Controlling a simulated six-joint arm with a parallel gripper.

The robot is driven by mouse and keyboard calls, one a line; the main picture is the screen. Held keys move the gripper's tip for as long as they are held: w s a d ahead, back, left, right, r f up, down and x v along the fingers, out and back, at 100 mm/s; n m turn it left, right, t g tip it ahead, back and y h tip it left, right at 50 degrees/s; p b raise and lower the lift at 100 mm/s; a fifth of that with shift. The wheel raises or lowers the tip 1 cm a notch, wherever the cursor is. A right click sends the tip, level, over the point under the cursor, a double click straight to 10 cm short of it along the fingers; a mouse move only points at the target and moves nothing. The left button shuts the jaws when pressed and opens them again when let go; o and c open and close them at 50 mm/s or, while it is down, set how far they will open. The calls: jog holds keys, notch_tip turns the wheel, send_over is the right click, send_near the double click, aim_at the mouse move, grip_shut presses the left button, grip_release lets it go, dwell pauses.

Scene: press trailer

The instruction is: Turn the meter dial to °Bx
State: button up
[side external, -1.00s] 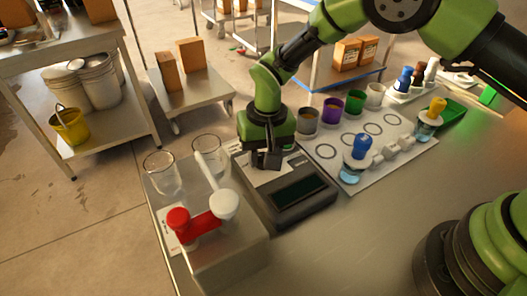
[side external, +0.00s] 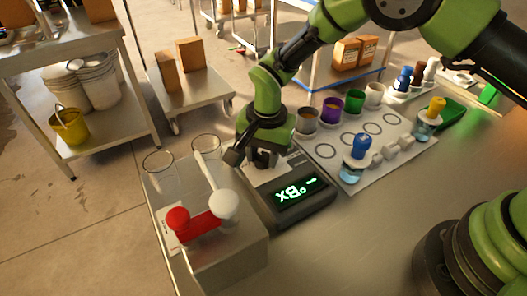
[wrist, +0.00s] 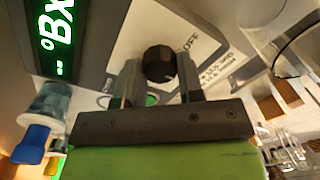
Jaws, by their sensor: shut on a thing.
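The meter (side external: 312,207) is a dark grey box on the metal bench. The dial is a black round knob (wrist: 159,63) on the meter's pale label panel. My gripper (side external: 262,160) points down over the meter's far part. In the wrist view its two fingers (wrist: 160,82) stand on either side of the dial and are shut on it. In the side view the dial is hidden by my gripper.
Left of the meter stand two clear glasses (side external: 159,166) and a metal block with a red and a white lever (side external: 226,204). To the right, a white mat (side external: 333,168) holds several coloured cups and a blue-topped bottle (side external: 357,150). The near bench is clear.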

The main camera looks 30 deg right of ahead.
aim_at(266, 157)
jog(key=shift+a, duration=0.1)
jog(key=o, duration=0.9)
jog(key=r, duration=1)
jog(key=shift+s+d, duration=0.25)
